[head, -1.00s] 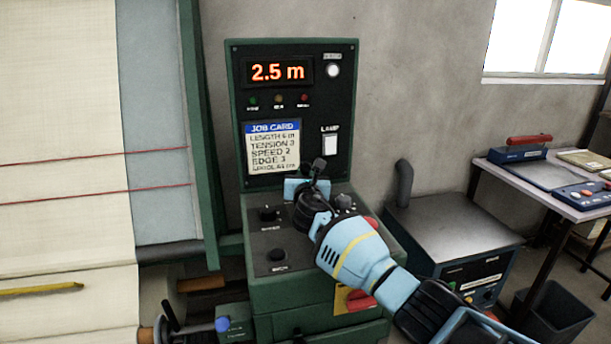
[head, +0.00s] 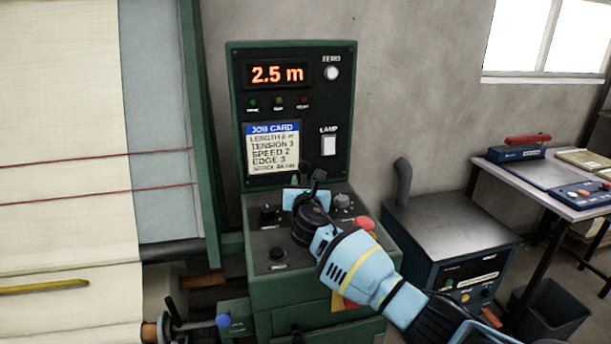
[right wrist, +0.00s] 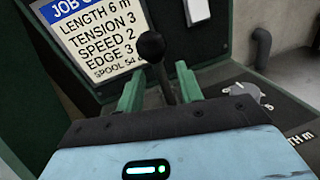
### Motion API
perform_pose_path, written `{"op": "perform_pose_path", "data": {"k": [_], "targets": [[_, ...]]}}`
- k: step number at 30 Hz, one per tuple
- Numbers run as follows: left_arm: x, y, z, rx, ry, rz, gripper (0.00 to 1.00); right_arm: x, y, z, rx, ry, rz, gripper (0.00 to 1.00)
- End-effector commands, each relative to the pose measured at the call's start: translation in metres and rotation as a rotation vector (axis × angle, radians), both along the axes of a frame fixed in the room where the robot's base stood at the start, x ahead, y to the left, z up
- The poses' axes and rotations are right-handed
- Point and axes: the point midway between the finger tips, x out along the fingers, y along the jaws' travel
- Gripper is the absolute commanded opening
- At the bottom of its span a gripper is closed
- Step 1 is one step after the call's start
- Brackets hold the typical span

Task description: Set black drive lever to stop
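The black drive lever (head: 319,176) stands on the sloped panel of the green control console (head: 262,228), below the job card. In the right wrist view its round black knob (right wrist: 150,47) rises above my fingers, tilted a little left. My right gripper (head: 307,190) is at the lever. In the right wrist view its two green fingers (right wrist: 160,88) stand apart, one on each side of the lever's stem, with gaps showing. The lever's base and any stop marking are hidden behind the gripper. My left gripper is not in view.
The display (head: 278,73) reads 2.5 m. Black knobs (head: 269,213) and a red button (head: 364,224) sit near my right arm. A grey-topped cabinet (head: 450,235) stands to the right, and a cloth roll frame (head: 70,150) to the left.

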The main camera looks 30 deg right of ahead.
Motion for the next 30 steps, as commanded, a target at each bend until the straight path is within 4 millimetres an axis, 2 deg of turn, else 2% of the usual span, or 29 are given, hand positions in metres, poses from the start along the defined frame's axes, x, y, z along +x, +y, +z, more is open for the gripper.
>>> {"op": "perform_pose_path", "data": {"k": [3,9,30], "targets": [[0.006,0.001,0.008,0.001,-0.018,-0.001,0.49,-0.014,0.006,0.003,0.000,-0.003,0.002,0.36],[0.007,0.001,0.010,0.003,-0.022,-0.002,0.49,-0.028,0.013,0.001,0.001,0.000,0.001,0.36],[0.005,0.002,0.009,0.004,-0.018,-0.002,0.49,-0.030,0.013,-0.001,0.001,0.002,0.000,0.36]]}}
